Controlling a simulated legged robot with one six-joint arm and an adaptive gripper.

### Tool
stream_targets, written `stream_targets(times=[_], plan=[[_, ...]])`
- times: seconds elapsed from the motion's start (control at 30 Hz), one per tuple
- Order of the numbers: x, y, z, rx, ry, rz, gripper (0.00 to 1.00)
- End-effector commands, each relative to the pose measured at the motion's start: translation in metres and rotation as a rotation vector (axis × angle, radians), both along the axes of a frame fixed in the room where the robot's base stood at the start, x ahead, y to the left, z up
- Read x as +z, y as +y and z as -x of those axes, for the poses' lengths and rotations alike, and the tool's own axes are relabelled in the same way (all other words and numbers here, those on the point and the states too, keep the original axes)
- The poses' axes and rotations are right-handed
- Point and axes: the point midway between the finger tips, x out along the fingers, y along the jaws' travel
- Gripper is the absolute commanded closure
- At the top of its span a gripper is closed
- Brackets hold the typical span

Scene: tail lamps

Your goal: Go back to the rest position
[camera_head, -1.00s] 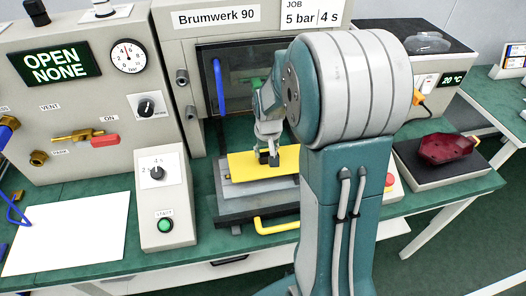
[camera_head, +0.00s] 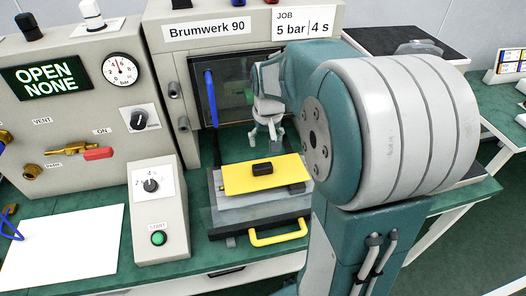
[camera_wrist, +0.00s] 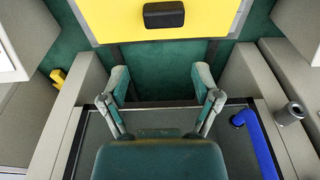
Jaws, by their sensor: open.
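My gripper (camera_head: 266,131) is raised in front of the machine's opening, above and behind the yellow plate. In the wrist view my gripper (camera_wrist: 161,84) shows two fingers spread apart with nothing between them. The yellow plate (camera_head: 238,184) lies flat on a grey block, with a small black block (camera_head: 262,168) on top of it. The plate (camera_wrist: 200,30) and the black block (camera_wrist: 164,14) also show at the top of the wrist view, apart from the fingers. My arm hides part of the machine's right side.
The Brumwerk 90 machine (camera_head: 160,60) stands behind, with a blue bar (camera_head: 211,98) at its opening. A yellow handle (camera_head: 278,235) juts out at the front of the drawer. A control box (camera_head: 158,205) stands left of it, and a white sheet (camera_head: 65,245) lies further left.

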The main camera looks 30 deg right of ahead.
Motion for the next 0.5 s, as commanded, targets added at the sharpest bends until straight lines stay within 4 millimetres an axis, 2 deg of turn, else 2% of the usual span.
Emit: stream_targets(times=[0.13,0.4,0.5], plan=[[0.017,0.000,0.002,0.000,0.000,0.000,0.19],[0.021,0.000,0.004,0.001,0.000,0.000,0.19],[0.028,0.008,0.009,0.013,-0.015,0.005,0.19]])
